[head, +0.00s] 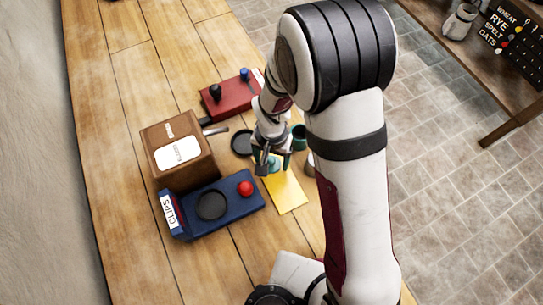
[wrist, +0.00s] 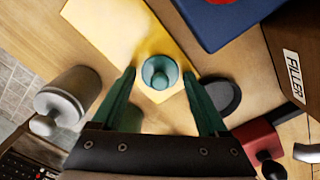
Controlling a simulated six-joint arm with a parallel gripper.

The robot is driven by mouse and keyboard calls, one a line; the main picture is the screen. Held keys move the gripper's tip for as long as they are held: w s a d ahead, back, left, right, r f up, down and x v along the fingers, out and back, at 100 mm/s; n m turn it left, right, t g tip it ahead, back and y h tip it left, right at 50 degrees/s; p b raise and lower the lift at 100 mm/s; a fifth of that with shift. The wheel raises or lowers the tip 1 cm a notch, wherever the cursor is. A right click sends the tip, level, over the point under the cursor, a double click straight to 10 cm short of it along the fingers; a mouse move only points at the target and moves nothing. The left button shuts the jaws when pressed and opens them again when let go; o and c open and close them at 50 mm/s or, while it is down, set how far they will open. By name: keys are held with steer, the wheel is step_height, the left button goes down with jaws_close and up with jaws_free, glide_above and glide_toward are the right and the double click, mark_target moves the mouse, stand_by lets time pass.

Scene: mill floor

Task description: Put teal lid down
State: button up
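The teal lid (wrist: 160,72) is round with a knob on top. It appears to lie on the yellow sheet (wrist: 110,28), near one end of it. My gripper (wrist: 159,76) is over the lid, with its two teal fingers apart, one on each side. Gaps show between the fingers and the lid in the wrist view. In the head view my gripper (head: 272,167) partly hides the lid (head: 274,162), and the yellow sheet (head: 287,194) extends towards the front.
A teal cup (head: 299,137) and a grey metal vessel (wrist: 70,97) stand close by my gripper. A black disc (head: 242,142), a blue box with a red button (head: 225,192), a brown box (head: 200,150) and a red box with levers (head: 230,100) are to the left and behind.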

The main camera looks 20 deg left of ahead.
mark_target(271, 160)
steer(key=shift+o, duration=0.5)
step_height(271, 160, up, 12)
steer(key=s+d+r+m, duration=0.25)
steer(key=d+r, duration=0.35)
steer(key=d, duration=0.3)
steer(key=s+d+r+m+y, duration=0.1)
steer(key=s+d+r+m, duration=0.2)
steer(key=s+d, duration=0.5)
steer(key=s, duration=0.3)
steer(key=shift+s+y, duration=0.2)
steer(key=shift+y, duration=0.2)
